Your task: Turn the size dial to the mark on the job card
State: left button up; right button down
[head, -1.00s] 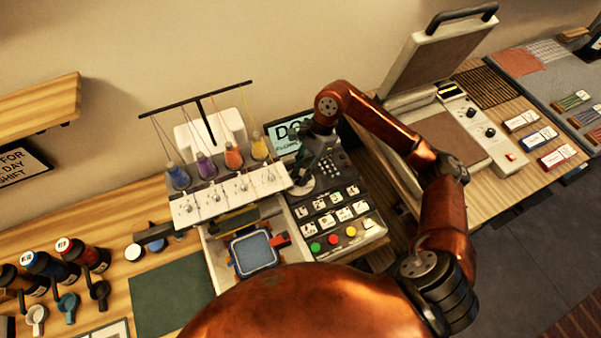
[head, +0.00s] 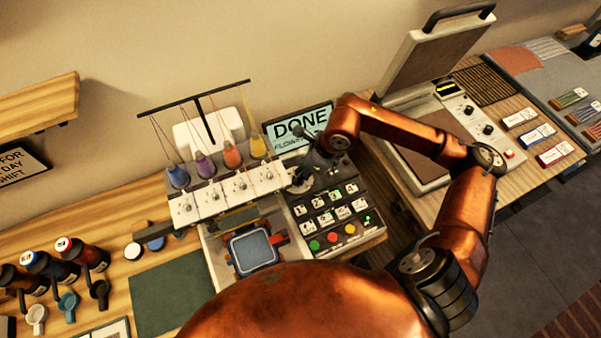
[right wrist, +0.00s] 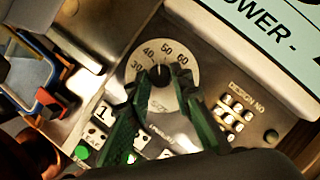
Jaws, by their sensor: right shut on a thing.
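The size dial (right wrist: 190,68) is a pale disc with the numbers 30, 40, 50 and 60 around a dark central knob (right wrist: 160,72). It sits on the control panel of the embroidery machine; the disc also shows in the head view (head: 303,186). My right gripper (right wrist: 162,82) has its two green fingers shut on the knob, one on each side. The knob's upper end faces the part of the scale near 40 and 50; its exact reading is unclear. In the head view my right gripper (head: 306,176) partly covers the dial. I cannot make out a job card's mark. My left gripper is not in view.
A screen (head: 300,122) reading DONE stands behind the panel. Picture buttons (head: 325,219) and coloured buttons (head: 332,237) lie in front of the dial. Thread cones (head: 232,156) and a blue hoop (head: 254,250) are to the left. A heat press (head: 440,45) stands open at right.

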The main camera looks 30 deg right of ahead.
jog(key=m, duration=0.2)
jog(key=m+h, duration=0.1)
jog(key=m+t, duration=0.1)
jog(key=m, duration=0.1)
jog(key=shift+a+m+h, duration=0.25)
jog(key=shift+m+h, duration=0.05)
jog(key=shift+h, duration=0.1)
jog(key=m+h, duration=0.2)
jog(key=m, duration=0.2)
jog(key=shift+s+a+m+b, duration=0.1)
jog(key=shift+m+b, duration=0.3)
jog(key=c, duration=1.7)
grip_release()
jog(key=shift+r, duration=0.15)
jog(key=v, duration=1.1)
jog(key=shift+s+r, duration=0.3)
jog(key=shift+s, duration=0.05)
